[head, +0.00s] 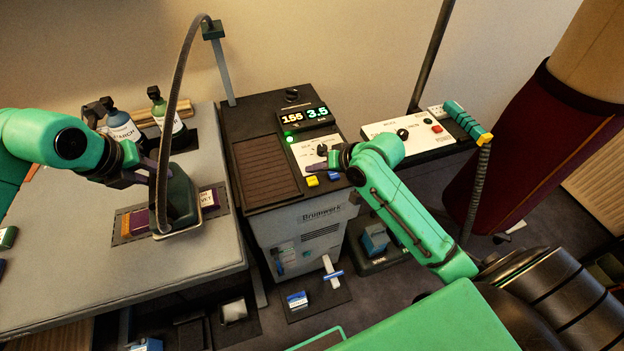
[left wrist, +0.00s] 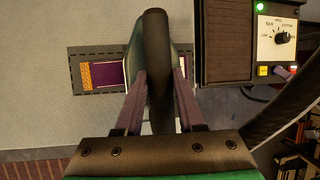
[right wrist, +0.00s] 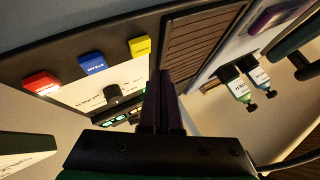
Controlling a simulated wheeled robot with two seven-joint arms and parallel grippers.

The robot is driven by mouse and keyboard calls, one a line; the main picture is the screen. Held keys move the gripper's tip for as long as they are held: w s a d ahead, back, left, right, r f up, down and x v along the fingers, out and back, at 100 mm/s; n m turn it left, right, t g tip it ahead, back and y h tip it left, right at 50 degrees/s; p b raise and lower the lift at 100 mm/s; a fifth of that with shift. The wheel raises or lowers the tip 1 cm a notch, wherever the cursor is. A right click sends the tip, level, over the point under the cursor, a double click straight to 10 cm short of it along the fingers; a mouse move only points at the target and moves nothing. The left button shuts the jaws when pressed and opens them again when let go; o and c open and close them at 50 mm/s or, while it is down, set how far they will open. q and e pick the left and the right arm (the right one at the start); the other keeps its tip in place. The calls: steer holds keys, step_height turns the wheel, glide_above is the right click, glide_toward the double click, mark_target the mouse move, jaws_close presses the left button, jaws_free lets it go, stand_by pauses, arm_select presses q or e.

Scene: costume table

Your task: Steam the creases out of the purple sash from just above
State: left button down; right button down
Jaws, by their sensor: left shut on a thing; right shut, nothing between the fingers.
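The purple sash (head: 141,219) lies on a dark mat (head: 121,236) on the grey table. It also shows in the left wrist view (left wrist: 110,77), its middle hidden under the dark green iron (head: 181,199). My left gripper (head: 147,177) is shut on the iron's handle (left wrist: 157,60) and holds it over the sash. I cannot tell whether the iron touches the cloth. My right gripper (head: 318,168) is shut and empty beside the steam station's panel (head: 312,154), close to the dial (head: 322,149) and the yellow (head: 312,181) and blue (head: 333,177) buttons.
The station's display (head: 305,117) reads 155 and 3.5, and a green light (head: 288,139) is lit. A hose (head: 166,110) arches up from the iron. Bottles (head: 121,125) stand at the table's back. A maroon-skirted form (head: 520,155) stands at right.

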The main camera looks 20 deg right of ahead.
mark_target(307, 179)
steer(key=shift+f, duration=0.9)
stand_by(1.4)
steer(key=shift+s+f, duration=0.1)
steer(key=shift+f, duration=0.3)
steer(key=shift+f, duration=0.5)
stand_by(0.6)
steer(key=shift+r, duration=0.1)
stand_by(2.6)
steer(key=shift+r, duration=0.85)
steer(key=shift+r, duration=2.5)
